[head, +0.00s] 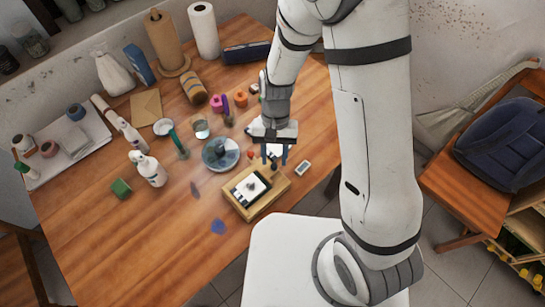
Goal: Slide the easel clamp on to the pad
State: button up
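A small white pad (243,196) with dark edges lies on a shallow wooden tray (271,199) near the table's front edge. A small grey piece (251,187) sits on the pad; it is too small to tell whether it is the easel clamp. My gripper (274,161) points down just behind the tray. Its two blue-tipped fingers are apart with a gap between them, and I see nothing held there. A pale item with a dark edge shows behind the fingers and is partly hidden.
A small white device (303,167) lies right of the tray. A round grey-blue dish (220,154) stands to the left, near a glass jar (201,128). The front left of the table is mostly clear.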

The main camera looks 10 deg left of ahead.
jog(key=shift+x, duration=0.75)
jog(key=shift+c, duration=0.6)
grip_shut()
